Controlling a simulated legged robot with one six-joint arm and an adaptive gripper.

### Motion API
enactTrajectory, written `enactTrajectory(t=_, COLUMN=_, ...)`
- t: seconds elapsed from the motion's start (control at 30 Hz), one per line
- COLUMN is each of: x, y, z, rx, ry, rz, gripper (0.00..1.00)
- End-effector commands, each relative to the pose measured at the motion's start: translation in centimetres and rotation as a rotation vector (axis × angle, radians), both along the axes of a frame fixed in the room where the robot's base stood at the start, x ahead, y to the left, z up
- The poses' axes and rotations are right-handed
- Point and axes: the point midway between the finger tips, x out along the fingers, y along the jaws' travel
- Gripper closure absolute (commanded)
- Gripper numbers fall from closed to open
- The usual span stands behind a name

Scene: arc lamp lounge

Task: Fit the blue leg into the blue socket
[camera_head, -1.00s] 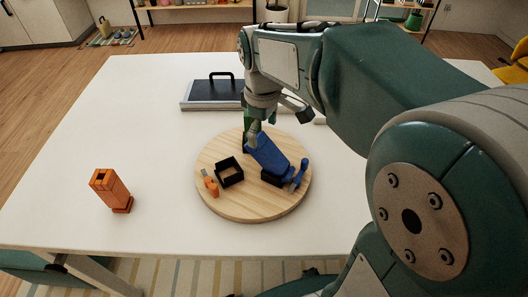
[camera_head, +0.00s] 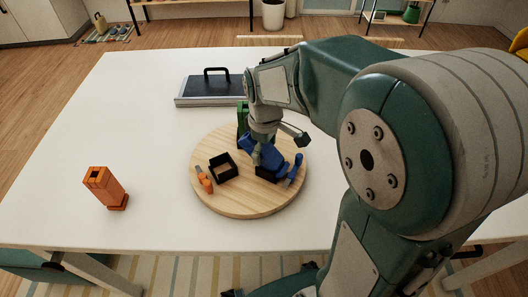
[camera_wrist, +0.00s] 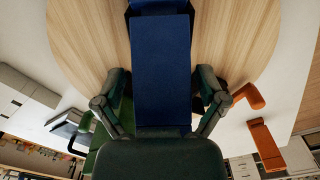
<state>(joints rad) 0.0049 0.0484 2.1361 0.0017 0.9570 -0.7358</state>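The blue leg (camera_head: 262,147) is tilted above the round board. In the wrist view it fills the middle (camera_wrist: 160,75), between my fingers. My gripper (camera_wrist: 161,90) is shut on it, a finger against each side. In the head view my gripper (camera_head: 278,145) is over the back right of the board. The blue socket (camera_head: 267,174) is a black box with a blue marker piece (camera_head: 294,171) beside it. The leg's lower end is close to this socket; whether it touches or enters is hidden.
The round wooden board (camera_head: 240,205) also holds an empty black socket (camera_head: 223,169) with an orange piece (camera_head: 205,181) beside it. A green part (camera_head: 242,122) stands at its back. An orange leg (camera_head: 104,188) stands at left on the white table (camera_head: 120,120). A dark case (camera_head: 208,90) lies behind.

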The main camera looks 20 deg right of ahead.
Motion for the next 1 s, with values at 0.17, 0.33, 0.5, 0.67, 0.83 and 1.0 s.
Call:
enactTrajectory(t=0.17, x=0.0, y=0.1, z=0.0, rx=-0.001, ry=0.000, rz=0.001, gripper=0.99)
enactTrajectory(t=0.33, x=0.0, y=0.2, z=0.0, rx=-0.001, ry=-0.001, rz=0.001, gripper=0.99)
enactTrajectory(t=0.5, x=0.0, y=0.2, z=0.1, rx=0.000, ry=-0.001, rz=0.001, gripper=0.99)
enactTrajectory(t=0.67, x=0.1, y=0.2, z=1.3, rx=0.000, ry=-0.003, rz=0.001, gripper=0.99)
enactTrajectory(t=0.83, x=-0.4, y=0.2, z=3.8, rx=-0.001, ry=-0.005, rz=0.001, gripper=0.99)
enactTrajectory(t=1.0, x=-2.5, y=0.1, z=6.3, rx=-0.001, ry=-0.006, rz=0.000, gripper=0.99)
